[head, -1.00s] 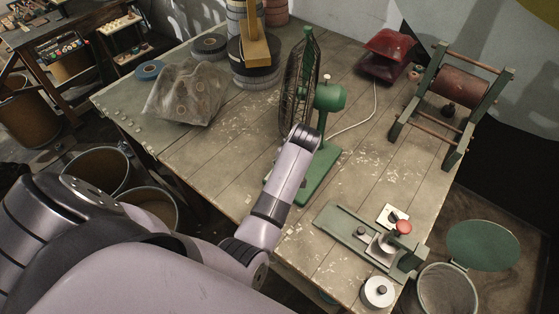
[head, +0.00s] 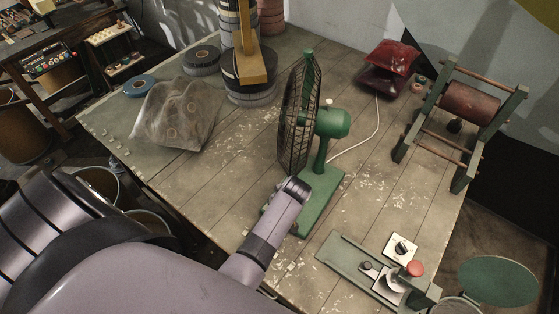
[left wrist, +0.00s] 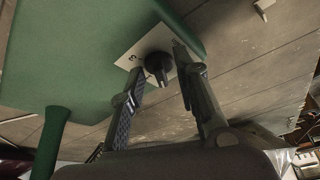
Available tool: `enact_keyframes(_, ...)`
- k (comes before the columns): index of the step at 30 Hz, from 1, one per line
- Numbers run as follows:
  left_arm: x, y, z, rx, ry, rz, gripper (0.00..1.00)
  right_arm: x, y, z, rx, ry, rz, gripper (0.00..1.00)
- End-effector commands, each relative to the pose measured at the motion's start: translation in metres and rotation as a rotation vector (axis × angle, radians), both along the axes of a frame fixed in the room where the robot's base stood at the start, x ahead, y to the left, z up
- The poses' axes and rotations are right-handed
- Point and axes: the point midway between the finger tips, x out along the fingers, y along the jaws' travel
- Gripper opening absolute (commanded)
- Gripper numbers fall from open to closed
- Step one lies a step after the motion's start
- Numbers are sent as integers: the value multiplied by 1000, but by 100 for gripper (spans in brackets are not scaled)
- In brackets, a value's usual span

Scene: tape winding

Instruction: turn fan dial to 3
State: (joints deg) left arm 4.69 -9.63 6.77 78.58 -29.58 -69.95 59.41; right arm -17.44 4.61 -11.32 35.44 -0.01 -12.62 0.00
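The green fan (head: 331,122) stands on the table with its black cage facing left and its green base (head: 322,190) toward me. In the left wrist view, a black dial (left wrist: 158,66) sits on a white plate (left wrist: 128,60) at the corner of the green base (left wrist: 75,60). A "3" is readable on the plate; the dial's setting is not clear. My left gripper (left wrist: 158,58) is open, its fingertips on either side of the dial with small gaps. In the head view my left forearm hides the gripper and dial. My right gripper is not in view.
A green fixture (head: 362,270) with a red knob (head: 415,268) stands at the front right, beside a separate white plate with a black knob (head: 401,247). A roller stand (head: 470,100), a clear bag (head: 175,115) and tape rolls (head: 201,60) surround the fan. A white cord (head: 362,142) runs behind it.

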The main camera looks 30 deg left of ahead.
Motion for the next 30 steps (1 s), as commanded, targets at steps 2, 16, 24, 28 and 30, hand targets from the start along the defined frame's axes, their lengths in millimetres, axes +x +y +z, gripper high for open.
enact_keyframes(2,0,0,0,0,0,0,23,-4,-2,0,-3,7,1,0)
enact_keyframes(16,0,0,0,1,-1,0,0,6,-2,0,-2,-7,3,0)
enact_keyframes(24,1,0,1,1,0,-3,0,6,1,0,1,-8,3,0)
enact_keyframes(28,1,1,1,1,-2,-21,0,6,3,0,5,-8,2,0)
enact_keyframes(30,0,1,1,2,-2,-43,0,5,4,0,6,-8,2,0)
